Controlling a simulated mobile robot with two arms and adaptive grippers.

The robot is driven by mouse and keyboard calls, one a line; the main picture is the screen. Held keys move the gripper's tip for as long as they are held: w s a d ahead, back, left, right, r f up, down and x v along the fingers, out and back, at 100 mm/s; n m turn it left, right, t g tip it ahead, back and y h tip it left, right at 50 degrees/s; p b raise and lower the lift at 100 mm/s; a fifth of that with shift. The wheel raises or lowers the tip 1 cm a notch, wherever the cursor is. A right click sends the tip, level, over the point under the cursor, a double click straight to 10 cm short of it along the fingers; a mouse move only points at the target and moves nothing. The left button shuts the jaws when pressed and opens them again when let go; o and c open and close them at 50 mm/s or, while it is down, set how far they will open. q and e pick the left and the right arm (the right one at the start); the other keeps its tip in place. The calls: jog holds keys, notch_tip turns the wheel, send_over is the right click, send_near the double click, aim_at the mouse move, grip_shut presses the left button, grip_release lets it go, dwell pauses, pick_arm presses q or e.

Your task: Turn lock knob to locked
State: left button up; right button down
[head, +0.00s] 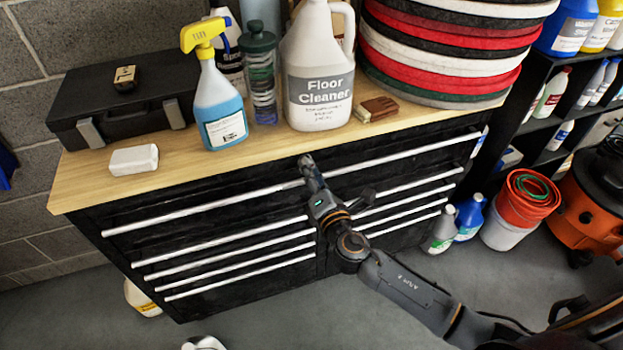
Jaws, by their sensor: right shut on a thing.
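The black tool cabinet (150,220) with long silver drawer handles stands under a wooden top. My right gripper (306,165) reaches in from the right, against the cabinet front just below the middle of the top's front edge. My left gripper is not in view.
On the wooden top (185,165) stand a black case (115,88), a spray bottle (217,105), a floor cleaner jug (320,65), a brush (377,108) and stacked pads (440,50). A red bucket (520,210) and orange vacuum (590,205) stand at right. Floor in front is mostly clear.

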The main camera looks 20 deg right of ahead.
jog(key=shift+m+b, duration=1.3)
jog(key=shift+m, duration=2.2)
jog(key=c, duration=1)
grip_release()
jog(key=shift+s+d, duration=0.2)
jog(key=shift+s, duration=3.8)
